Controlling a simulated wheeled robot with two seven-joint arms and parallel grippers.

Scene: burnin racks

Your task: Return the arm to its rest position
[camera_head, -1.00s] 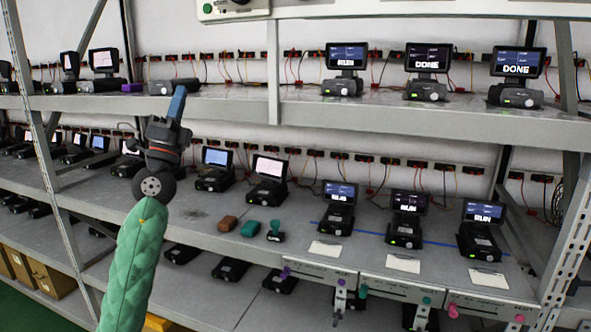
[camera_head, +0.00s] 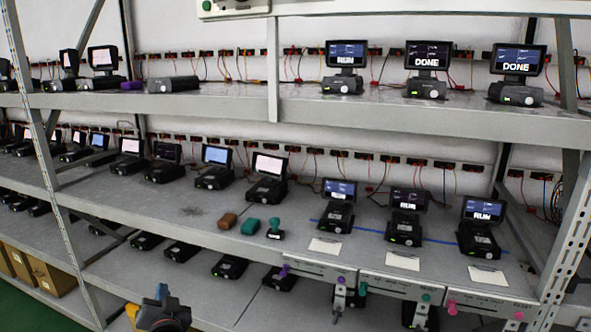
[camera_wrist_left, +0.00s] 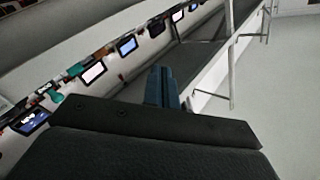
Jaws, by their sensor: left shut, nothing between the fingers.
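My left gripper (camera_head: 161,293) is low at the bottom edge of the head view, in front of the lower shelves. Its blue fingers are shut with nothing between them. The closed fingers also show in the left wrist view (camera_wrist_left: 161,88), pointing away from the dark gripper body, with the shelf rows beyond. Most of my left arm is below the head view. My right gripper is in neither view.
Grey racks carry several devices with screens; the upper shelf (camera_head: 225,104) and middle shelf (camera_head: 180,208) have bare stretches. A brown block (camera_head: 227,221), a teal block (camera_head: 250,226) and a teal-handled stamp (camera_head: 274,229) stand on the middle shelf. Cardboard boxes (camera_head: 50,275) are low left.

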